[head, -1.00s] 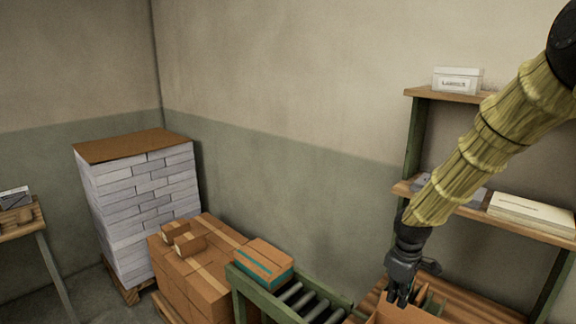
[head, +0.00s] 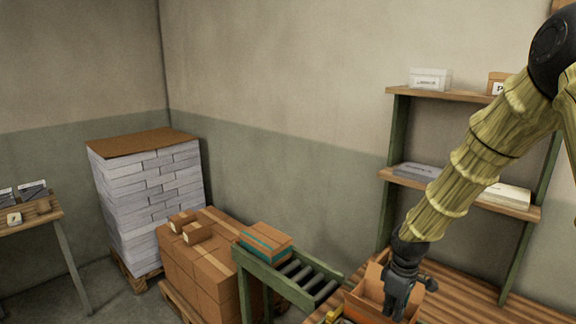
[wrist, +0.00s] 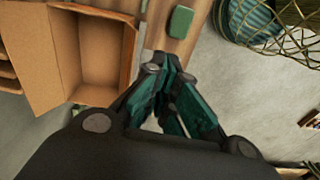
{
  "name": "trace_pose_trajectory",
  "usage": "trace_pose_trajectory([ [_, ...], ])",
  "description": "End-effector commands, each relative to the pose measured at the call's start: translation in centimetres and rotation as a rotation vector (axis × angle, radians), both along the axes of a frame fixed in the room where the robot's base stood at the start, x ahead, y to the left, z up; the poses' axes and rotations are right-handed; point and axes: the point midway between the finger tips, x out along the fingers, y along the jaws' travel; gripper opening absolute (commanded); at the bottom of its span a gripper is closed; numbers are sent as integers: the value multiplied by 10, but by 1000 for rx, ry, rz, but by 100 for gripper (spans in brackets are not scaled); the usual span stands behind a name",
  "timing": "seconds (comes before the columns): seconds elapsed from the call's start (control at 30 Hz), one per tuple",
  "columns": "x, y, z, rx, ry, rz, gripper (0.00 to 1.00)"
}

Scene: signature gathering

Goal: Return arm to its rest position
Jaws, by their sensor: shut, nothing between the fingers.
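My arm comes down from the upper right of the head view, and my gripper (head: 397,308) points downward at its end. It hangs in front of an open cardboard box (head: 368,285) on the slatted wooden bench. In the wrist view my gripper (wrist: 170,78) has its dark teal-padded fingers close together, with nothing held between them. The open box (wrist: 97,50) lies to the upper left of the fingers there and looks empty. I cannot tell how high the fingertips are above the bench.
A green block (wrist: 180,22) lies on a wooden surface beyond the fingers. A wire basket (wrist: 285,25) is at upper right. A roller conveyor (head: 295,275) carries a taped box (head: 268,240). Wooden shelves (head: 455,195) stand behind my arm. Stacked paper (head: 150,190) and cartons (head: 200,265) fill the left.

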Motion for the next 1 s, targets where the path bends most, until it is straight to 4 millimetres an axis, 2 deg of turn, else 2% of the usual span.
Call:
trace_pose_trajectory([
  [0.03,-5,3,-11,4,5,-12,0],
  [0.27,-30,15,-56,27,9,-83,0],
  [0.47,-69,31,-116,50,22,-186,0],
  [0.6,-111,42,-164,65,30,-292,0],
  [0.7,-143,48,-193,68,34,-367,0],
  [0.87,-199,55,-233,65,39,-489,0],
  [1.0,-252,57,-260,52,39,-599,0],
])
